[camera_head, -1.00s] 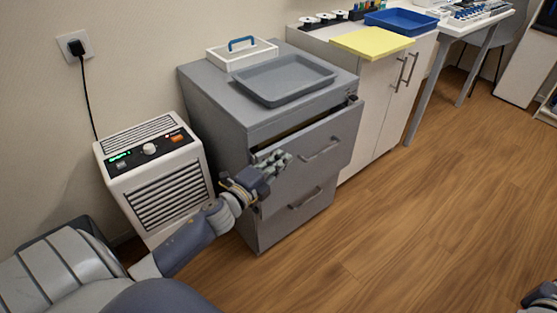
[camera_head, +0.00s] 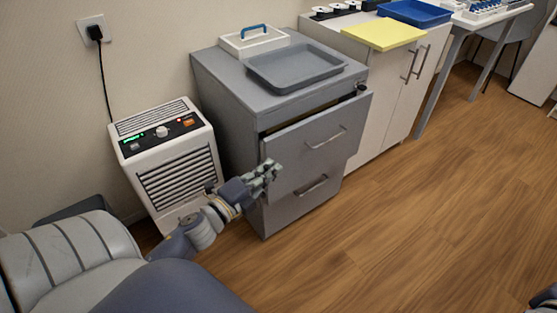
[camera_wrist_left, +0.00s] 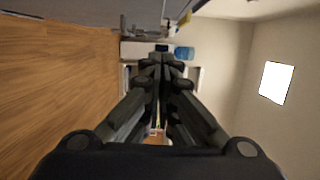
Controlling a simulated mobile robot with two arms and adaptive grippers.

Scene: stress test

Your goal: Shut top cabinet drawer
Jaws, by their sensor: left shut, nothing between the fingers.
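The grey cabinet (camera_head: 222,118) has two drawers. Its top drawer (camera_head: 315,150) stands partly open, with its front jutting out and a dark gap above it. The top drawer's bar handle (camera_head: 327,137) faces the room. The bottom drawer (camera_head: 300,200) appears closed. My left gripper (camera_head: 268,172) is shut and empty at the lower left edge of the top drawer's front; I cannot tell whether it touches. Its shut fingers also show in the left wrist view (camera_wrist_left: 160,68). A sliver of my right arm or hand shows at the lower right corner of the head view.
A grey tray (camera_head: 258,82) and a white caddy with a blue handle (camera_head: 229,45) stand on the cabinet. A white heater unit (camera_head: 168,158) stands left of it, close to my left arm. A white cupboard (camera_head: 385,110) is on the right. The wooden floor in front is clear.

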